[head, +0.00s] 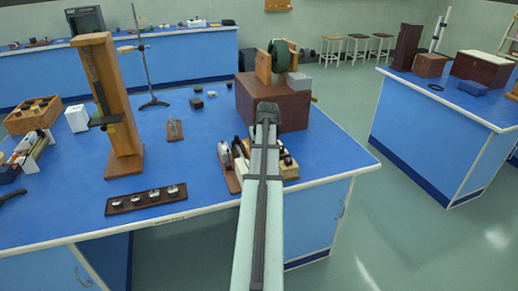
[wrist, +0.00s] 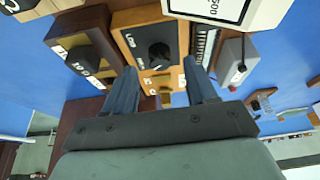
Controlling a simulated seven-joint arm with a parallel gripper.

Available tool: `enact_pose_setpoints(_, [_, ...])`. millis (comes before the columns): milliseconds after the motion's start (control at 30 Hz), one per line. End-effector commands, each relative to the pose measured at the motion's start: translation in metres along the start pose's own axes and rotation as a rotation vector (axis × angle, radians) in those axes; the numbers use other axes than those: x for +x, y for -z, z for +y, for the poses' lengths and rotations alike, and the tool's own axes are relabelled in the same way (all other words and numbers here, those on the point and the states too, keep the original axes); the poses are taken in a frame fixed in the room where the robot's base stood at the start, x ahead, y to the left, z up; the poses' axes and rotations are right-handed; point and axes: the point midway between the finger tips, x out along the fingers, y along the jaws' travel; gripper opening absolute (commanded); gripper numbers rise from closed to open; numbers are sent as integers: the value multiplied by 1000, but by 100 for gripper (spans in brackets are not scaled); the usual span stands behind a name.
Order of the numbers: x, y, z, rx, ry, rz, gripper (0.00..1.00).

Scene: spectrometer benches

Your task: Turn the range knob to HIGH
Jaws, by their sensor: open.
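In the wrist view a black knob (wrist: 160,55) sits on a dark panel (wrist: 140,38) set in a wooden box. White lettering beside the knob reads like LOW; the other marks are too small to read surely, and I cannot tell which mark the knob points to. My gripper (wrist: 162,88) is open, its two blue-grey fingers spread left and right of the knob in the picture. Nothing shows between the fingertips, and I see no contact with the knob.
Beside the knob box are a dark box with a black knob (wrist: 82,58) and a grey box (wrist: 238,62). A white labelled box (wrist: 225,10) is close by. In the head view a brown box (head: 290,104) stands behind my arm. Bare blue bench (head: 200,180) lies left.

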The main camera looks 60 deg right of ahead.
Motion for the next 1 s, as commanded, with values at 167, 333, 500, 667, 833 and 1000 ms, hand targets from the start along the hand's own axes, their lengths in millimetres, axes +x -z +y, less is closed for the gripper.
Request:
enact_pose_setpoints(167, [-31,0,0,0,-1,2,57])
enact_pose_setpoints(333, [-58,0,0,0,-1,3,57])
enact_pose_setpoints(500, [-82,0,0,0,-1,2,57])
enact_pose_setpoints(667, [-100,0,0,0,-1,2,57])
enact_pose_setpoints(833, [-109,0,0,0,0,0,57])
enact_pose_setpoints(1000, [-112,0,0,0,0,0,57])
